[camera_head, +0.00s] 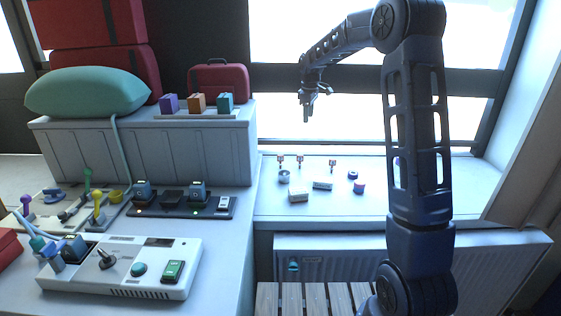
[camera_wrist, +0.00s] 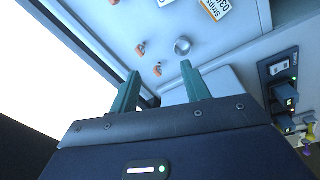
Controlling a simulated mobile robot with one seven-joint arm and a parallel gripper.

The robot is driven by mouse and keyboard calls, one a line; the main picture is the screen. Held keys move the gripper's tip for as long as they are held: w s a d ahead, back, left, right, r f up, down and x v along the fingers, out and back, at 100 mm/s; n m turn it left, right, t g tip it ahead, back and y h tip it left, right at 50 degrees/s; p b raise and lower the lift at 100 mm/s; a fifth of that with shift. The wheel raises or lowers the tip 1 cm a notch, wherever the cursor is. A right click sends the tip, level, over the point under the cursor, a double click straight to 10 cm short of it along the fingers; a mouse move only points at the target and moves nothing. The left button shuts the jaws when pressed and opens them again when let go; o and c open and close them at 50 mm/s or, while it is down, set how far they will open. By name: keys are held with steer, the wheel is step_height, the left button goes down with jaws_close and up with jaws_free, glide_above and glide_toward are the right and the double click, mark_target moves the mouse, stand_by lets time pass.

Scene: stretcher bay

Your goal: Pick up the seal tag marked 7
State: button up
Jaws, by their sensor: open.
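Three small orange-and-white tags stand in a row on the window sill in the head view: a left tag (camera_head: 280,160), a middle tag (camera_head: 300,160) and a right tag (camera_head: 333,164). The wrist view shows orange pieces, one near the fingertips (camera_wrist: 158,71) and another farther off (camera_wrist: 140,48). A third orange piece is cut by the top edge. No number can be read on any of them, so I cannot tell which is marked 7. My gripper (camera_head: 307,108) is open and empty, raised above the sill. Its two green fingers (camera_wrist: 160,72) point toward the sill.
The sill (camera_head: 410,205) also holds a metal cup (camera_head: 284,177), small boxes (camera_head: 298,196) and dark round containers (camera_head: 359,187). Left stands a counter with a control panel (camera_head: 125,265), a charger strip (camera_head: 180,205) and a ledge with coloured blocks (camera_head: 197,102). The window is behind.

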steer(key=w+a+f+n, duration=0.3)
steer(key=w+a+f, duration=0.3)
steer(key=w+f, duration=0.2)
steer(key=n+g, duration=0.1)
steer(key=n, duration=0.1)
glide_above(280, 155)
steer(key=f, duration=1)
steer(key=shift+w, duration=0.3)
step_height(280, 155, down, 5)
steer(key=shift+a+f, duration=0.1)
steer(key=shift+f, duration=0.1)
steer(key=shift+s+d+f, duration=0.1)
steer(key=shift+f, duration=1.4)
steer(key=shift+d+f, duration=0.1)
steer(key=shift+f, duration=1.35)
jaws_close()
